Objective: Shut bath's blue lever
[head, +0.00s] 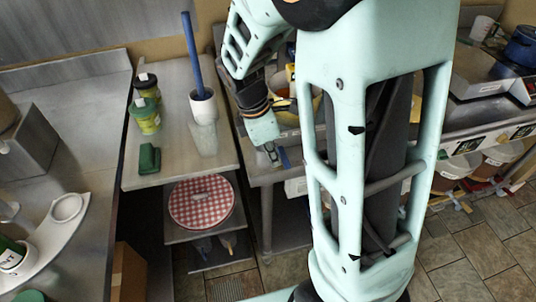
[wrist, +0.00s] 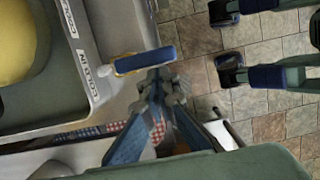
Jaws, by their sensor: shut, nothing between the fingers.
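The blue lever (wrist: 147,60) shows in the wrist view beside the bath (wrist: 100,45), whose edge carries a "COLD IN" label. The lever points away from the bath's wall, roughly square to it. A yellowish fitting (wrist: 122,56) shows at its bath-side end. My gripper (wrist: 160,82) is shut and empty, its fingertips right at the lever; I cannot tell whether they touch it. In the head view my gripper (head: 271,152) is at the front of the metal bench, and the blue lever (head: 285,158) shows just right of its tips. My arm hides most of the bath.
Left of my gripper a side table (head: 180,80) holds a white pot (head: 203,105) with a tall blue stick, green-lidded jars (head: 146,115) and a green block (head: 149,158). A red checkered round item (head: 201,203) lies on the shelf below. Tiled floor (head: 485,250) is partly open at right.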

